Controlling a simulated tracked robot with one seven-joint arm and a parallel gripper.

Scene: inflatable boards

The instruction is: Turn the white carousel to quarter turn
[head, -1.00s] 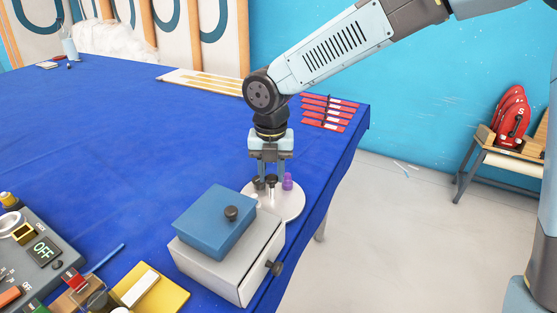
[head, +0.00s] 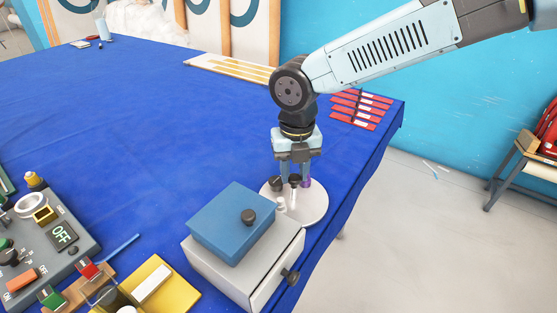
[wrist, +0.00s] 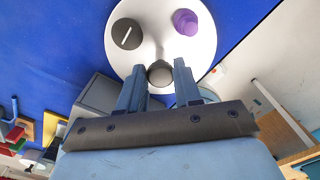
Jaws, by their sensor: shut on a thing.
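The white carousel (head: 314,212) is a round disc near the table's right edge, behind the grey drawer box. My gripper (head: 296,178) points down over it and is shut on a dark round knob, which shows between the fingers in the wrist view (wrist: 160,73) near the disc's rim. A black round piece with a white line (wrist: 126,36) and a purple peg (wrist: 187,21) stand on the disc. In the head view the purple peg (head: 307,183) is partly hidden behind my right finger. A small white peg (head: 281,203) shows at the disc's near left.
A grey drawer box (head: 235,275) with a blue lid block (head: 232,222) stands close in front of the carousel. Red strips (head: 358,110) lie behind it at the right. A control panel (head: 45,225) is at the left. The middle of the blue table is clear.

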